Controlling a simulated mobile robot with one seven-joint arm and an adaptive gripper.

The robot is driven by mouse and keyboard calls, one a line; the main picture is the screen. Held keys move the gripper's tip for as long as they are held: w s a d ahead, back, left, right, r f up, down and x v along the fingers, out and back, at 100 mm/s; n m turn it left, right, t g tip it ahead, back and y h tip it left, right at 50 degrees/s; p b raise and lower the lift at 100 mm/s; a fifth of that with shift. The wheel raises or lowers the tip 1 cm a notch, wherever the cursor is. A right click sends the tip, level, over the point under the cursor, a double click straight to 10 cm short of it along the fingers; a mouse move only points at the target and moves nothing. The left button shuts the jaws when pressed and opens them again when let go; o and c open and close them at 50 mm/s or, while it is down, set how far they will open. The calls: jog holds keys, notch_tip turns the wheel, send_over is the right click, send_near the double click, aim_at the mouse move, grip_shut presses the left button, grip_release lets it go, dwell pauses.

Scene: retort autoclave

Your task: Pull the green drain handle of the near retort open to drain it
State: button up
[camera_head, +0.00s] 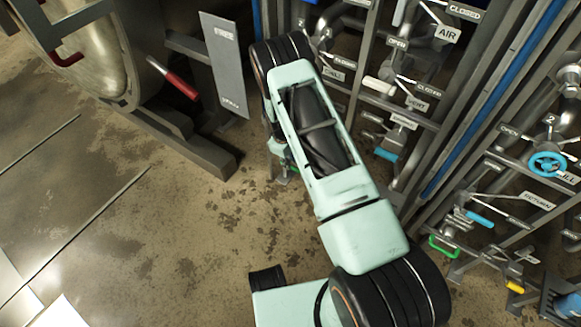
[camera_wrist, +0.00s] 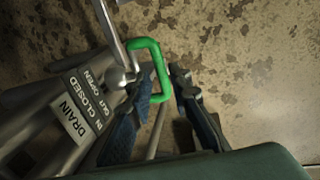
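The green drain handle (camera_wrist: 162,68) is a bent, U-shaped bar joined to a metal valve stem in the wrist view. A plate (camera_wrist: 78,122) beside it reads DRAIN, IN CLOSED, OUT OPEN. My gripper (camera_wrist: 164,88) is open, with one dark finger on each side of the handle's lower end. I cannot tell whether either finger touches the bar. In the head view my arm hides most of the gripper and handle; a small green piece (camera_head: 293,169) shows beside the arm.
A second green handle (camera_head: 443,246) sits low on the right-hand pipe rack, below a blue valve wheel (camera_head: 547,164). Pipes and labelled valves crowd the right. A retort door (camera_head: 85,50) with a red-handled lever (camera_head: 180,85) stands upper left. The stained floor at left is mostly clear.

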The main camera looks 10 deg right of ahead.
jog(key=shift+w+d+f+b, duration=0.1)
jog(key=shift+w+f+b, duration=0.1)
jog(key=shift+f, duration=0.6)
jog(key=shift+w+d+f+b, duration=0.1)
jog(key=shift+f+b, duration=0.1)
jog(key=shift+f, duration=0.6)
grip_shut()
